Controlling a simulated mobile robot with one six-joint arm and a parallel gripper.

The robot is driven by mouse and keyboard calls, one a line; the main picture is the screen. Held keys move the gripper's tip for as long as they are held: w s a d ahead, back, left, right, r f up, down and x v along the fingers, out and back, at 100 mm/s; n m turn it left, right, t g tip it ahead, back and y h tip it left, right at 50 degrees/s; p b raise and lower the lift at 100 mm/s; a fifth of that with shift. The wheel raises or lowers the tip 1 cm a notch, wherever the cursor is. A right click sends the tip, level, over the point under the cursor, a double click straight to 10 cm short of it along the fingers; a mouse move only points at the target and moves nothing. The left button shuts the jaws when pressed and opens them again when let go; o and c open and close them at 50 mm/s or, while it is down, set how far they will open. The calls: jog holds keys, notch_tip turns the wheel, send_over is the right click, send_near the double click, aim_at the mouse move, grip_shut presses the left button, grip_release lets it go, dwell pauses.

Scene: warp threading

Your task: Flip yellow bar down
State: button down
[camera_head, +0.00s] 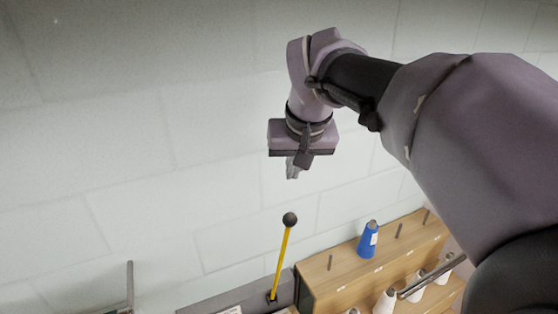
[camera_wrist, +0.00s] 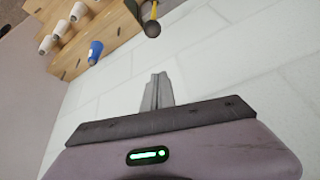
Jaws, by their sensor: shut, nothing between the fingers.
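The yellow bar (camera_head: 281,262) stands nearly upright with a slight lean to the right in the head view. It has a dark round knob (camera_head: 290,219) on top and its foot sits in a grey housing (camera_head: 245,298). My gripper (camera_head: 292,174) is shut and empty, pointing down above the knob with a clear gap. In the wrist view my gripper (camera_wrist: 158,80) shows its fingers together. The knob (camera_wrist: 152,29) and a short part of the yellow bar (camera_wrist: 154,10) show at the top edge there.
A wooden rack (camera_head: 345,283) with pegs stands right of the bar. It holds a blue cone spool (camera_head: 368,240) on top and several white spools (camera_head: 385,302) lower down. A thin grey post (camera_head: 130,285) stands at the lower left. A pale block wall (camera_head: 130,150) fills the background.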

jog(key=d+x, duration=0.1)
jog(key=x, duration=0.9)
jog(key=s, duration=0.1)
jog(key=s+p, duration=0.1)
jog(key=s, duration=0.2)
jog(key=shift+s+a+f, duration=0.15)
jog(key=shift+s+a, duration=0.05)
jog(key=shift+a, duration=0.2)
jog(key=shift+w+f, duration=0.15)
jog(key=shift+w, duration=0.1)
